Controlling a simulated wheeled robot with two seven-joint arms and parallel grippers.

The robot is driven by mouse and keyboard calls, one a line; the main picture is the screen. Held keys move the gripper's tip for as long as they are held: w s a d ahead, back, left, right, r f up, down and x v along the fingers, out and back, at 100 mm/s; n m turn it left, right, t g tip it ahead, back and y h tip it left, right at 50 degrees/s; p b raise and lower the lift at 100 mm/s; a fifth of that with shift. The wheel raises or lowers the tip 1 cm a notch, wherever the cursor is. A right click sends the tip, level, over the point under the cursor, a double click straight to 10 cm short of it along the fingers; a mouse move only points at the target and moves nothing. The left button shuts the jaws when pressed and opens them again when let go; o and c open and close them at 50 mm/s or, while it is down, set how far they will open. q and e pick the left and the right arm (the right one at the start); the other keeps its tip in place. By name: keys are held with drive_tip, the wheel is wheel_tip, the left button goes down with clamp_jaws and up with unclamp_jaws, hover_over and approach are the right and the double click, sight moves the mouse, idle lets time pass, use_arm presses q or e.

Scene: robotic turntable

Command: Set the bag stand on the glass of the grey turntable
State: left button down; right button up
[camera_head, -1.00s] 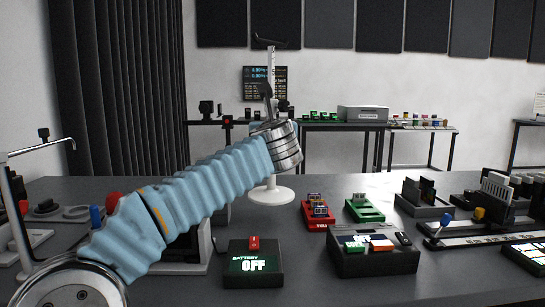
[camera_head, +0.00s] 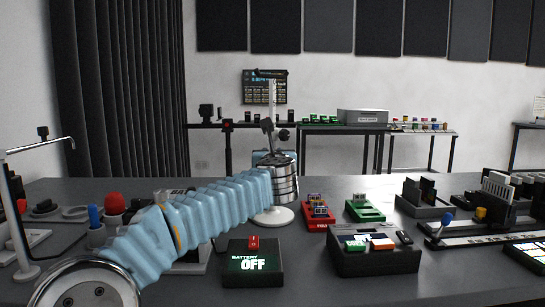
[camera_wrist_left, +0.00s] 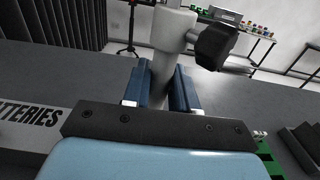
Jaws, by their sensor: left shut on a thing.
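The bag stand (camera_head: 271,98) is a white pole with a top arm, a dark knob and a round white base (camera_head: 274,216). In the left wrist view its pole (camera_wrist_left: 172,40) stands between the blue fingers of my left gripper (camera_wrist_left: 160,88), which is shut on it. The black knob (camera_wrist_left: 214,46) sticks out to the right of the pole. In the head view my left wrist hides the middle of the stand. I cannot tell whether the base touches the table. I cannot make out the grey turntable or its glass for certain. My right gripper is out of view.
A battery box reading OFF (camera_head: 253,262) stands in front of the stand. A red tray (camera_head: 318,220), a green tray (camera_head: 365,211) and a dark box (camera_head: 375,258) lie to the right. A metal post (camera_head: 17,215) rises at the left.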

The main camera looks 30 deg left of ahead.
use_arm(q)
drive_tip(key=c, duration=1.3)
unclamp_jaws()
drive_tip(key=shift+f, duration=0.15)
drive_tip(key=o, duration=0.4)
